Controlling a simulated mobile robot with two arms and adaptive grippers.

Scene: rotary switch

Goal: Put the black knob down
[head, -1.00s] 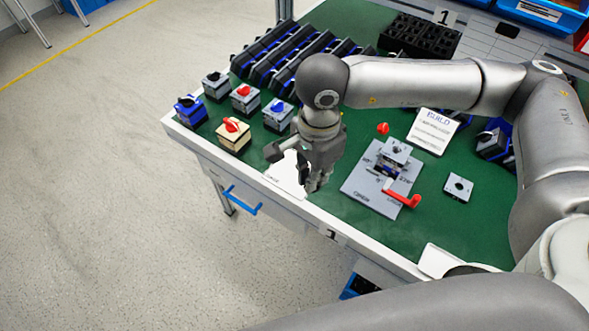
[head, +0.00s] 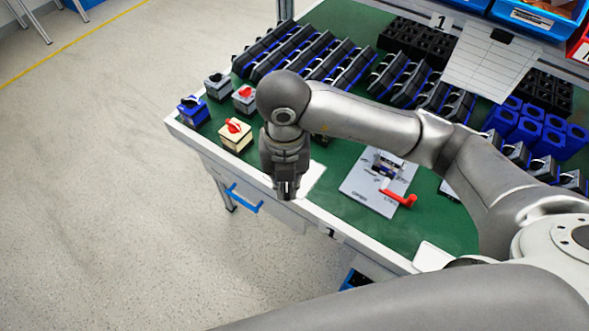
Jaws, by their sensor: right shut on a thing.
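My right gripper (head: 287,192) points down over the front edge of the green table, at the near side of the white sheet (head: 314,178). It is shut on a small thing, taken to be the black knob. The knob itself is hidden by the dark fingers, so I cannot tell its tilt or whether it touches the sheet. My left gripper is not in view.
Switch boxes with knobs, including a beige one (head: 235,138) and a blue one (head: 192,113), stand left of my gripper. A grey plate (head: 362,198) with a red crank (head: 401,196) lies to the right. Rows of black-and-blue holders (head: 300,55) fill the back.

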